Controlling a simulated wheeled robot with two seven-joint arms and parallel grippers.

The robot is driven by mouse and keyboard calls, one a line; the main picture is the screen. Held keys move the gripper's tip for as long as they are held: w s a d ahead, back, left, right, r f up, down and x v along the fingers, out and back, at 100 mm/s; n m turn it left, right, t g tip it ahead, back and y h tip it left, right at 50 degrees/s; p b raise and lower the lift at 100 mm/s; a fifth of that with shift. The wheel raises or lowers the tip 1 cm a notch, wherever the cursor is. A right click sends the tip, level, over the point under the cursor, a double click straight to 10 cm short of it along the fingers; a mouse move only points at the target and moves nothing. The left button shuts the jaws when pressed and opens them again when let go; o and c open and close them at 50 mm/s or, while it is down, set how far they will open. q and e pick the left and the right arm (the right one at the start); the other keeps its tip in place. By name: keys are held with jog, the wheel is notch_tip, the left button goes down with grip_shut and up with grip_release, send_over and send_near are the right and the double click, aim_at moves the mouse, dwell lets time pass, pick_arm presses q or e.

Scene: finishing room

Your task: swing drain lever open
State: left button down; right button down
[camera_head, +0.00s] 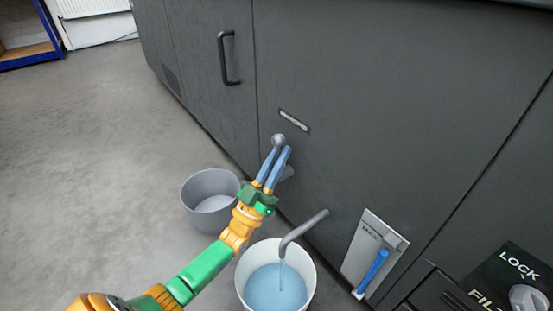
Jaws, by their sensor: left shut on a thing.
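The drain lever's grey round knob (279,140) shows at the tips of my left gripper (278,150), in front of the dark cabinet. The gripper's blue fingers are shut on it. The rest of the lever is mostly hidden behind the fingers; a grey part (287,173) shows just behind them. A small label plate (294,121) is above the knob, its text too small to read. A grey bent spout (304,228) sticks out lower down, and a thin stream runs from it into a white bucket (241,285) holding bluish water. My right gripper is not in view.
A grey empty-looking bucket (208,187) stands on the floor left of my gripper. The dark cabinet (400,110) has a black handle (228,58) and a metal plate (359,246) with a blue-handled lever (372,270). A lock knob (528,299) is at lower right. The floor at left is clear.

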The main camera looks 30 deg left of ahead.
pick_arm(q)
jog(key=shift+d+m+h, duration=0.1)
jog(key=shift+m+h, duration=0.4)
jog(key=c, duration=0.9)
grip_release()
jog(key=v, duration=0.7)
jog(key=shift+s, duration=0.1)
